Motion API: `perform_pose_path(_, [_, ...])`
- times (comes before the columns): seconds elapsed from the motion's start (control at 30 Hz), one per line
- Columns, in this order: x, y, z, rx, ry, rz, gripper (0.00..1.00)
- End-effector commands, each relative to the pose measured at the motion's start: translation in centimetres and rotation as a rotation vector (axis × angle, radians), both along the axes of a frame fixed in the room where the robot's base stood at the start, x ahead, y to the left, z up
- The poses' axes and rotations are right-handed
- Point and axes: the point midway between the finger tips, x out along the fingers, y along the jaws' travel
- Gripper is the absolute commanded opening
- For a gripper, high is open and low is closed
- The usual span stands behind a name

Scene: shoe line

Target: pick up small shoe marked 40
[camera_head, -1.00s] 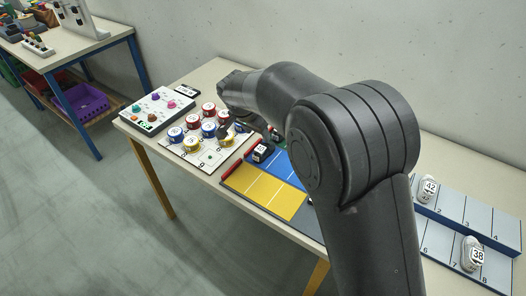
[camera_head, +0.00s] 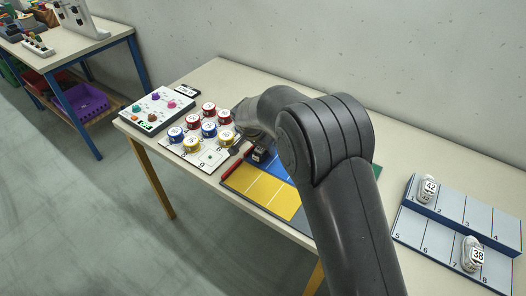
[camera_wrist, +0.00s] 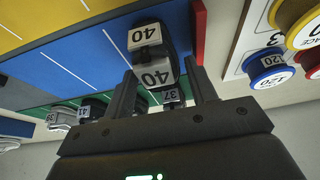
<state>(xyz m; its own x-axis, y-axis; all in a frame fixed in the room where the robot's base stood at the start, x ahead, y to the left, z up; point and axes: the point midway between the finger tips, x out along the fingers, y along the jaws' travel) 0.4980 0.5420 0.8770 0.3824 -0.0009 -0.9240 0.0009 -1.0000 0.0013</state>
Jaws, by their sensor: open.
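The small shoe marked 40 (camera_wrist: 144,54) is dark with white labels reading 40. It stands on the blue part of a coloured board, near the board's red edge strip. In the head view the shoe (camera_head: 259,155) shows as a small dark block with a white label, just left of my arm. My gripper (camera_wrist: 162,70) is open and empty in the wrist view, with its two fingers pointing toward the shoe, one on either side of its near end. I cannot tell how far the fingertips are from it. In the head view the gripper is mostly hidden by my arm.
Other labelled shoes, 37 (camera_wrist: 172,96) and 41 (camera_wrist: 92,108), stand close behind on the green part. Red, blue and yellow tins (camera_head: 209,130) stand left of the board. A grey numbered rack (camera_head: 440,232) holds shoes 42 and 38 at the right.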

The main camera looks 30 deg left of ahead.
Motion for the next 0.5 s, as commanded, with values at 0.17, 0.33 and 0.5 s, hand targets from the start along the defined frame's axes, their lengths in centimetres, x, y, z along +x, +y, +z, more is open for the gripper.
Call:
perform_pose_path(0.17, [-0.01, 0.03, 0.04, 0.001, 0.0, 0.0, 0.51])
perform_pose_path(0.33, [-0.02, 0.03, 0.06, 0.001, 0.0, 0.0, 0.37])
perform_pose_path(0.5, [-0.03, 0.03, 0.06, 0.001, 0.0, 0.0, 0.23])
